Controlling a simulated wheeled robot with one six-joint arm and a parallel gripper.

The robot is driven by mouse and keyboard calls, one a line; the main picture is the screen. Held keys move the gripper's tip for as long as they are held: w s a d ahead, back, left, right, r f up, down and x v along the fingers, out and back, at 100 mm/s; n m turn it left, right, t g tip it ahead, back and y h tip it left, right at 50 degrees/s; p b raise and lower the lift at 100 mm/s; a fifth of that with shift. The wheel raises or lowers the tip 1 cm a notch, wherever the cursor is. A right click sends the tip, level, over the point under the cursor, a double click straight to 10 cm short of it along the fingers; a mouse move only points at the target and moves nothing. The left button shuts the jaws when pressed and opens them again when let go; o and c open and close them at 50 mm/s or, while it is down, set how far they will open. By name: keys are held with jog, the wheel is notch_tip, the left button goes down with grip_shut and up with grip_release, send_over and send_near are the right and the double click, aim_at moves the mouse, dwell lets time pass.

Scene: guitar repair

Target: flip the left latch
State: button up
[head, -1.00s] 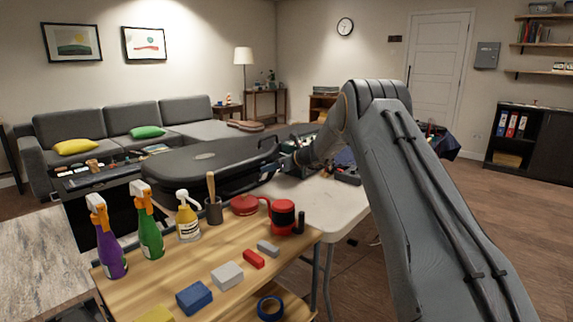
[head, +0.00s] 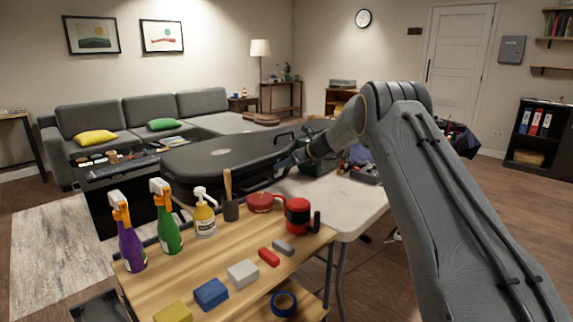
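A large dark grey guitar case (head: 222,153) lies on the white folding table (head: 352,203), beyond the wooden bench, in the head view. It looks closed. Its latches are too small and dark to make out, so I cannot pick out the left one. My arm reaches in from the right and bends down toward the case's right end. My gripper (head: 287,163) is small and dark there, close to the case's near edge. I cannot tell whether it touches the case or whether its fingers are open.
The wooden bench (head: 190,270) in front holds a purple spray bottle (head: 131,240), a green spray bottle (head: 167,225), a yellow bottle (head: 204,219), a red-and-black can (head: 297,216) and several small blocks. A toolbox-like green item (head: 315,130) stands behind my gripper.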

jog(key=shift+a, duration=0.1)
jog(key=v, duration=0.7)
jog(key=shift+s+d+r, duration=0.2)
jog(key=shift+s+d, duration=0.05)
